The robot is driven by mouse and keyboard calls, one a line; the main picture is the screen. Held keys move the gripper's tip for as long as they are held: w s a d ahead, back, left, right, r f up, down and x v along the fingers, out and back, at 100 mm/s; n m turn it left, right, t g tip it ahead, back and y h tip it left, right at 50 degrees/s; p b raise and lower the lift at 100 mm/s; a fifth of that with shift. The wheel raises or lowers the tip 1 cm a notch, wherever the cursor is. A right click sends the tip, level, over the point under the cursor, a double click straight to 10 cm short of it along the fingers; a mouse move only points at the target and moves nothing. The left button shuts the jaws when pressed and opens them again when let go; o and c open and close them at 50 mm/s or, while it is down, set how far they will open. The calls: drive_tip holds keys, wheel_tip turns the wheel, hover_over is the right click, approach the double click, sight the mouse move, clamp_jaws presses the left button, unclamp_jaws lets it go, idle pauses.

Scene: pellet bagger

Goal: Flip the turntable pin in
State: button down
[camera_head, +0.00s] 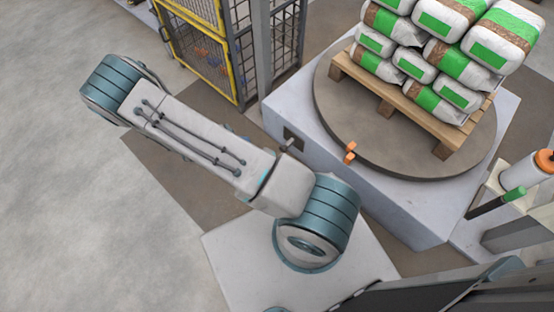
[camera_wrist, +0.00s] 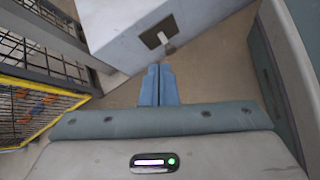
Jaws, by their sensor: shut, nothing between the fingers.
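The turntable (camera_head: 334,106) is a brown round disc on a pale grey box base (camera_head: 290,100). A dark plate with a short grey lever (camera_head: 290,144), which looks like the pin, is on the side of the base. In the wrist view the lever (camera_wrist: 169,46) sticks out from the dark plate (camera_wrist: 155,35). An orange piece (camera_head: 350,152) is at the disc's rim. My gripper (camera_wrist: 160,67) is shut and empty, its blue fingers pointing towards the lever, seemingly just short of it. In the head view the fingers are hidden behind my arm.
A wooden pallet (camera_head: 400,98) with several green-and-white bags stands on the turntable. A yellow-framed mesh cage (camera_head: 212,50) and grey post (camera_head: 262,40) are at the left of the base. A green-tipped rod (camera_head: 490,205) stands at right. Floor at far left is clear.

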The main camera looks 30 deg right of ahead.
wheel_tip(320, 180, down, 19)
drive_tip(key=s+d+n+t+h+b, duration=0.1)
drive_tip(key=s+d+n+t+b, duration=0.1)
drive_tip(key=n+b, duration=0.3)
drive_tip(key=shift+s+d+f+n+t, duration=0.2)
drive_tip(key=shift+s+d+n+t, duration=0.2)
drive_tip(key=shift+n, duration=0.4)
drive_tip(key=d+r+b+x, duration=0.1)
drive_tip(key=b+x, duration=0.4)
drive_tip(key=x, duration=0.8)
drive_tip(key=shift+w+r, duration=0.25)
drive_tip(key=shift+w, duration=0.05)
